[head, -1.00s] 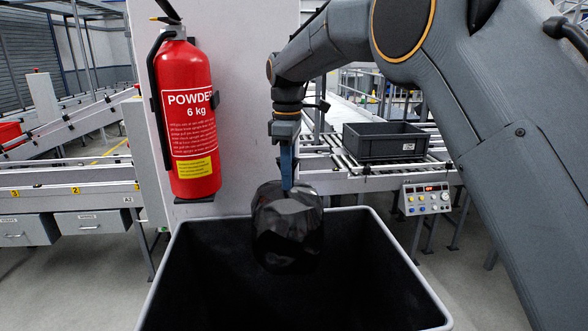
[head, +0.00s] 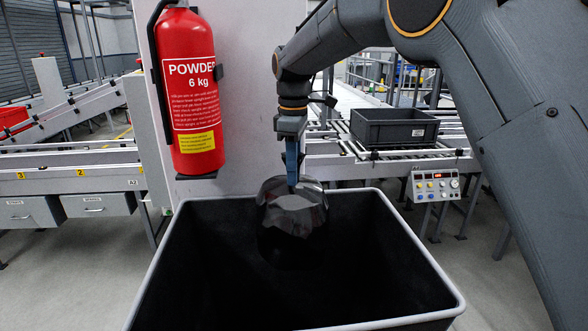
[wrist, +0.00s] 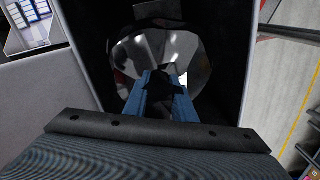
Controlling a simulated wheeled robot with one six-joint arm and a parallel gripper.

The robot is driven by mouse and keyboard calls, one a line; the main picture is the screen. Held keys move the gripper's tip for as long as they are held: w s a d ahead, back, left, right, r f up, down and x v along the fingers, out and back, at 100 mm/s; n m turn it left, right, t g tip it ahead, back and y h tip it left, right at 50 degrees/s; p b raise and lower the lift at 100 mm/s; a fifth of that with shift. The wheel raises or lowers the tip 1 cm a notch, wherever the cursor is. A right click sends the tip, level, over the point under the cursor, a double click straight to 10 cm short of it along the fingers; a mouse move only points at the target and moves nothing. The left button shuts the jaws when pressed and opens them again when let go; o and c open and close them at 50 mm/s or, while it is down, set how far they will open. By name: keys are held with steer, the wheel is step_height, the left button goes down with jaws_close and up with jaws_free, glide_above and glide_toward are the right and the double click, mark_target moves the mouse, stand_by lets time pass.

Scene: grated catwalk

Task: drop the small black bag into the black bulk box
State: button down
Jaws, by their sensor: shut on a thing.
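The small black bag (head: 291,222) is glossy and hangs from my gripper (head: 292,182), whose blue fingers are shut on its top. The black bulk box (head: 190,270) is large, with a pale grey rim, and fills the lower middle of the head view. The bag is over the box opening towards its far side, its lower part seeming to reach below rim level. In the wrist view the bag (wrist: 190,50) shows beyond the blue fingers (wrist: 165,95), with dark box walls around it. The box floor is too dark to make out.
A red fire extinguisher (head: 187,90) hangs on a white column (head: 245,100) just behind the box. A grey tote (head: 395,130) sits on a roller conveyor at right, above a small control panel (head: 435,184). The box's near part is empty-looking.

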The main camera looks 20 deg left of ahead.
steer(key=shift+r, duration=0.15)
steer(key=c, duration=1.4)
jaws_free()
steer(key=shift+r+b, duration=1.2)
steer(key=shift+r, duration=2.65)
